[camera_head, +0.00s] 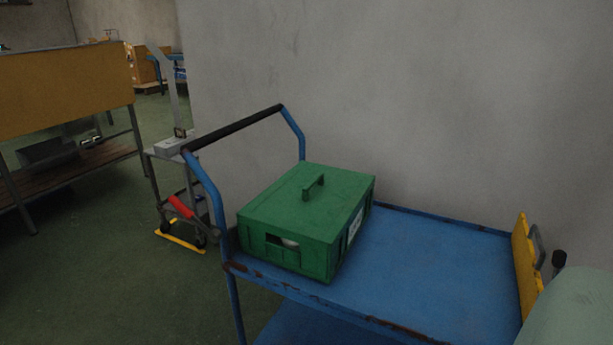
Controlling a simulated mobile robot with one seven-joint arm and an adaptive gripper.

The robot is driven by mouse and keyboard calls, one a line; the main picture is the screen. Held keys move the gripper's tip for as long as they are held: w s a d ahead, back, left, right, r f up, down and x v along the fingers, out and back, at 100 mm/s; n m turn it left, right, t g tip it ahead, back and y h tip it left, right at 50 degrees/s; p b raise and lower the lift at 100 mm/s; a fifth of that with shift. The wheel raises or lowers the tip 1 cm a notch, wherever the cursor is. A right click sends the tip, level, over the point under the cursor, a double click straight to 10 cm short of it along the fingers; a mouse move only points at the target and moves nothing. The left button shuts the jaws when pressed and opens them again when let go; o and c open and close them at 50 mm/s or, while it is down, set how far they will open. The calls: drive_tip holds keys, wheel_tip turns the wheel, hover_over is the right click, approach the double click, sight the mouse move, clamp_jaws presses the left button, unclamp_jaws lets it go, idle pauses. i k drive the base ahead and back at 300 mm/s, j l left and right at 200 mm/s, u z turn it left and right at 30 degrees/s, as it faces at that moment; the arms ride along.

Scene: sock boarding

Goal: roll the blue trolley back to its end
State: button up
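The blue trolley (430,262) stands against the grey wall, its scuffed top deck running from the centre to the lower right. Its push handle (233,131), blue tubes with a black grip bar, rises at the left end. A green lidded crate (309,216) sits on the deck near the handle. Part of a lower blue shelf shows below. A yellow panel (524,268) with a grey handle stands upright at the trolley's right end. I cannot make out my gripper in this view.
A pale green rounded shape (580,312) fills the lower right corner and hides part of the deck's end. A grey stand (168,150) with a red lever is left of the trolley. A yellow-sided bench (65,92) stands farther left. Green floor (110,250) lies clear between them.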

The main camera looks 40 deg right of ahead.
sight(409, 276)
drive_tip(key=z, duration=1.6)
drive_tip(key=i+j, duration=0.15)
drive_tip(key=j, duration=0.25)
drive_tip(key=i+j+u, duration=0.1)
drive_tip(key=j, duration=0.3)
drive_tip(key=i+j, duration=0.2)
drive_tip(key=j, duration=0.2)
drive_tip(key=i+j, duration=0.15)
drive_tip(key=j, duration=0.2)
drive_tip(key=i+j+u, duration=0.1)
drive_tip(key=j, duration=0.3)
drive_tip(key=i+j, duration=0.25)
drive_tip(key=j, duration=0.15)
drive_tip(key=i+j, duration=0.15)
drive_tip(key=j, duration=0.2)
drive_tip(key=i+j+u, duration=0.1)
drive_tip(key=j, duration=0.3)
drive_tip(key=i, duration=0.05)
